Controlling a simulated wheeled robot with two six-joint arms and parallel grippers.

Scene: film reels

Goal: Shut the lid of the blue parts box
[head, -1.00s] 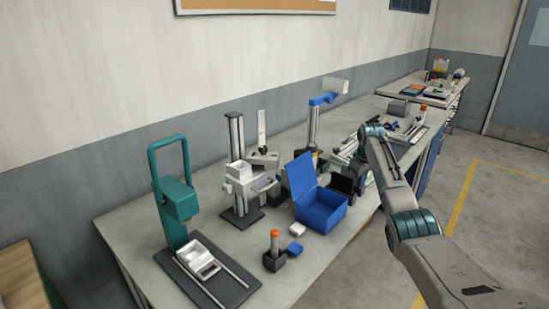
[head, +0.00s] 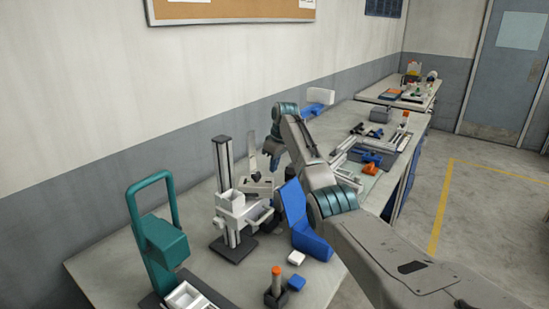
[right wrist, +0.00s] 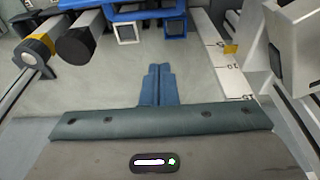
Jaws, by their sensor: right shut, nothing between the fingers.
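The blue parts box (head: 312,244) stands on the bench in the head view. Its lid (head: 293,204) is open, standing up and leaning back on the left side. My right forearm crosses in front and hides the right part of the box. My right gripper (head: 274,164) points down behind the raised lid, apart from it, near a grey device. In the right wrist view its blue fingers (right wrist: 157,72) are together and empty. I cannot tell whether the lid shows in that view. My left gripper is not in view.
A tray of tools (head: 375,150) sits farther back.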

